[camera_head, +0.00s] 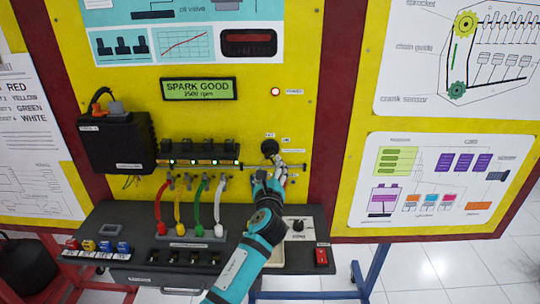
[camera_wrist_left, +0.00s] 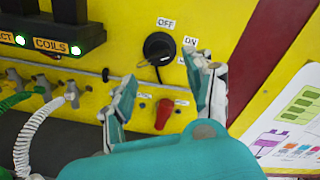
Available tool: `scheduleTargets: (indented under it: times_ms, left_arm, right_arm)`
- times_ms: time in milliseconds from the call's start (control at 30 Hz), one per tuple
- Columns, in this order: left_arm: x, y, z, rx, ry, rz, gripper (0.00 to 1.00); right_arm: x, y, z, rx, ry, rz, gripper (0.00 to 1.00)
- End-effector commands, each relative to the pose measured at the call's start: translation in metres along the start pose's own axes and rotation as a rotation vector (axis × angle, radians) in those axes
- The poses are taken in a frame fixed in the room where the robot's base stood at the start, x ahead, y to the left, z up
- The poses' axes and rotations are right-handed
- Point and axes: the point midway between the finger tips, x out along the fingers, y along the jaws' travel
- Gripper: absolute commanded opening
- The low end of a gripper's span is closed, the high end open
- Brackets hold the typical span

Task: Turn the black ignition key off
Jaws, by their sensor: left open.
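The black ignition key switch (camera_head: 269,147) is on the yellow panel, right of the row of coils. In the left wrist view the black key (camera_wrist_left: 157,48) sits just below the OFF label (camera_wrist_left: 166,23) and left of the ON label (camera_wrist_left: 190,42). I cannot tell for sure which label it points to. My left gripper (camera_head: 274,177) is just below the switch in the head view. In the wrist view the gripper (camera_wrist_left: 164,84) is open and empty, its fingers apart below and to either side of the key, without clear contact. My right gripper is not in view.
A red piece (camera_wrist_left: 164,114) shows between the fingers, below the key. Coils (camera_head: 198,155) with green lights and coloured leads (camera_head: 200,208) are to the left. A red rocker (camera_head: 321,257) is on the shelf.

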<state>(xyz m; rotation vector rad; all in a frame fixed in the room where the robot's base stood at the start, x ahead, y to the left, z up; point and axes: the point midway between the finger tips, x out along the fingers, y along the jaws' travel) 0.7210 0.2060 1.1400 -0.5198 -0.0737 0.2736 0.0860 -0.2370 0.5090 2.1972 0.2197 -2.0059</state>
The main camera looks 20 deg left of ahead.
Motion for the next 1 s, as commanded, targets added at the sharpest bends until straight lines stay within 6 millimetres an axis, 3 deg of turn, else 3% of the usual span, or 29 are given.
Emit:
scheduleTargets:
  times_ms: [100, 300, 500, 767, 1000]
  left_arm:
    - [0.026, 0.000, 0.001, 0.000, 0.000, 0.002, 0.54]
    - [0.055, 0.000, 0.000, -0.001, 0.000, 0.002, 0.54]
    - [0.067, 0.000, -0.001, -0.002, 0.002, 0.000, 0.54]
    - [0.068, 0.000, 0.000, -0.002, 0.001, 0.000, 0.54]
    - [0.068, 0.000, -0.001, -0.002, 0.001, 0.000, 0.26]
  right_arm:
    - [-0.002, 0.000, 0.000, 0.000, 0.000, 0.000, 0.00]
    - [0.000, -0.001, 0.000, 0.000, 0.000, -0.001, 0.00]
    - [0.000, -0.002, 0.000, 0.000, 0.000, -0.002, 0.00]
    - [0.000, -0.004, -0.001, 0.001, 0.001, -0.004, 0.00]
    - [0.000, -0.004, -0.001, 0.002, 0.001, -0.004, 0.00]
